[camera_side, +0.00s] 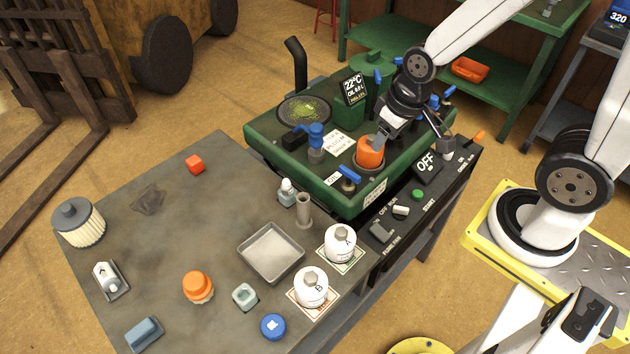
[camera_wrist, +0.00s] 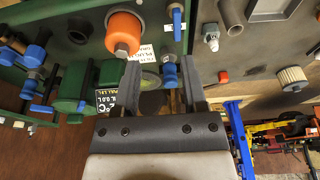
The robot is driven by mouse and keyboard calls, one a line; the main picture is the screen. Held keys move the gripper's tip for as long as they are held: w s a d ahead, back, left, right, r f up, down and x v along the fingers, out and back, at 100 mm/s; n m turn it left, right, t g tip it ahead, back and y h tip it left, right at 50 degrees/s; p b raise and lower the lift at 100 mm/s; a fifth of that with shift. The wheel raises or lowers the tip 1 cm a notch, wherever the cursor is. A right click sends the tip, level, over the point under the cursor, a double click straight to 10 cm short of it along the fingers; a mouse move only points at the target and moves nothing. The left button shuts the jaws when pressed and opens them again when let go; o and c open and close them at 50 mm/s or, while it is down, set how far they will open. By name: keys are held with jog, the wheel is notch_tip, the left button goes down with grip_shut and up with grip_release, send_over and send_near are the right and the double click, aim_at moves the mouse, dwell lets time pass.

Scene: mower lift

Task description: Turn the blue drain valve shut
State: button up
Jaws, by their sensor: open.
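A blue lever (camera_side: 350,174) sits beside a small label at the front edge of the green deck (camera_side: 265,142); it also shows upright in the wrist view (camera_wrist: 177,20). The label is too small to read surely, so I cannot confirm that this is the drain valve. A taller blue fitting (camera_side: 316,135) stands farther left on the deck. My gripper (camera_side: 379,141) is open and empty, pointing down over the deck close to the orange cap (camera_side: 370,152). In the wrist view the orange cap (camera_wrist: 122,32) lies outside the fingers (camera_wrist: 161,68).
A black display (camera_side: 354,88) and a round mesh-covered pan (camera_side: 304,110) stand at the back of the deck. A control panel reading OFF (camera_side: 426,163) runs along its right side. The grey table (camera_side: 150,250) holds a tray (camera_side: 270,252), white canisters (camera_side: 340,243) and loose parts.

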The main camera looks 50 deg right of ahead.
jog(key=g, duration=0.2)
send_over(350, 171)
jog(key=s, duration=0.1)
jog(key=f, duration=0.3)
jog(key=shift+d+f, duration=0.2)
jog(key=shift+f, duration=0.2)
jog(key=shift+w+a+f+g, duration=0.3)
jog(key=shift+w+f, duration=0.15)
jog(key=shift+f, duration=0.15)
jog(key=shift+f, duration=0.15)
jog(key=shift+f, duration=3.75)
jog(key=shift+c, duration=0.2)
grip_shut()
